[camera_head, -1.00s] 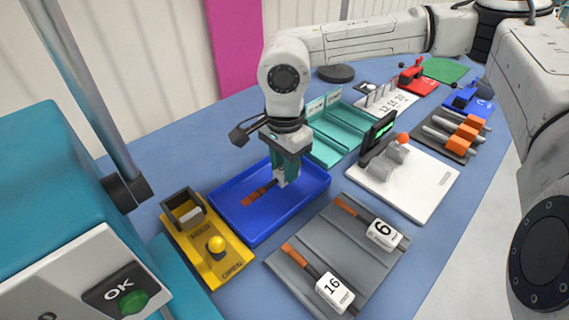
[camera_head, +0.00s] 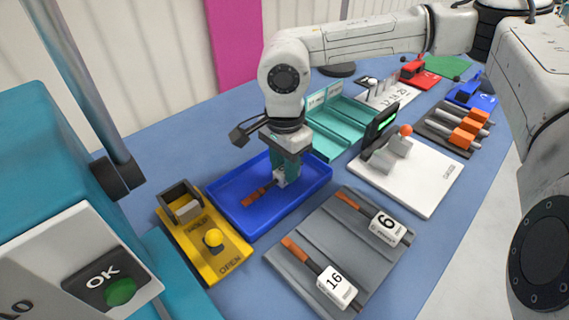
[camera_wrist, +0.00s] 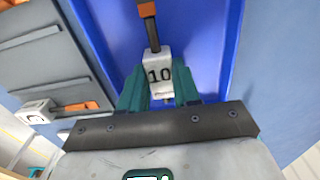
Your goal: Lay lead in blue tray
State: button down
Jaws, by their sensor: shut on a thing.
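The lead (camera_head: 258,192) has a copper-coloured end, a dark sleeve and a white tag (camera_wrist: 158,70) marked 10. My gripper (camera_head: 283,180) is shut on the white tag, and its teal fingers flank the tag in the wrist view (camera_wrist: 158,95). The lead lies low inside the blue tray (camera_head: 315,190), its copper end pointing left in the head view. I cannot tell whether it touches the tray floor. The tray's blue wall also shows in the wrist view (camera_wrist: 232,45).
A grey rack (camera_head: 330,235) with leads tagged 6 (camera_head: 388,226) and 16 (camera_head: 336,287) stands in front right. A yellow fixture (camera_head: 225,262) is at the left, a teal trough (camera_head: 345,120) behind, and a white device (camera_head: 410,185) at the right.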

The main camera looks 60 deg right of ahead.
jog(key=c, duration=0.7)
grip_release()
jog(key=shift+c, duration=0.2)
notch_tip(320, 180, up, 11)
dwell(0.4)
